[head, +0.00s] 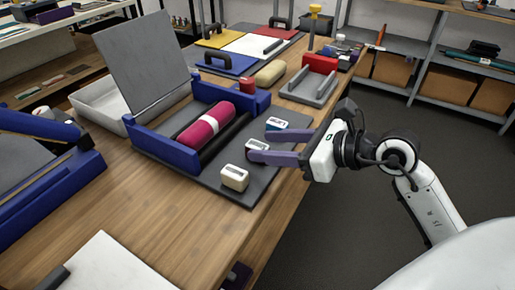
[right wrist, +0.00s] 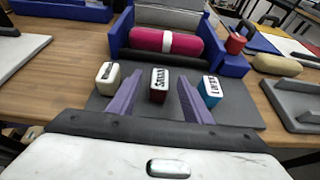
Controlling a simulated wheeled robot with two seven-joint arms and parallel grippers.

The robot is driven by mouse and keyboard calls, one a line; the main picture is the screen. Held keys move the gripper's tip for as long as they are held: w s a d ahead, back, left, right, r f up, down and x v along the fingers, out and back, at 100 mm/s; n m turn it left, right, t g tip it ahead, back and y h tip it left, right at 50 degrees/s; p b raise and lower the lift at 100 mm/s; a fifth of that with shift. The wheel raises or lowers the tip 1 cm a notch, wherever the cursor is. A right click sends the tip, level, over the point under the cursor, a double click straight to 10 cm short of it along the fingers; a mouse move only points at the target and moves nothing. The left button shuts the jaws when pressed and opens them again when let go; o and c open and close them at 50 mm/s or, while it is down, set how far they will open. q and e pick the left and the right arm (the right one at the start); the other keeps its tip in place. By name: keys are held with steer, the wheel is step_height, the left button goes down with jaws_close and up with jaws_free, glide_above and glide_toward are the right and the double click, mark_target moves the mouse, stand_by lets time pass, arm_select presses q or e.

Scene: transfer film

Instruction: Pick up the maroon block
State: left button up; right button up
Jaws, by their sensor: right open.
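The maroon block (right wrist: 158,86) has a white top with dark lettering and stands on a dark grey board, in the middle of a row of three. In the head view the maroon block (head: 256,145) is partly hidden by a finger. My right gripper (head: 259,142) is open, with its two purple fingers on either side of the maroon block and space between; the right wrist view shows both fingers (right wrist: 159,78). A small dark purple part at the table's front edge looks like my left gripper (head: 238,276), mostly cut off.
A cream block (head: 234,178) and a blue block (head: 276,124) flank it, both white-topped. Behind them a blue-walled holder (head: 162,151) carries a magenta roll (head: 205,126) with a white band. A grey-and-red tray (head: 309,88) stands farther back. The front wood table (head: 175,220) is mostly clear.

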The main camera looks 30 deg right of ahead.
mark_target(257, 144)
steer(key=x, duration=0.3)
steer(key=shift+w, duration=0.1)
steer(key=shift+c, duration=0.4)
steer(key=c, duration=1)
steer(key=shift+r, duration=0.1)
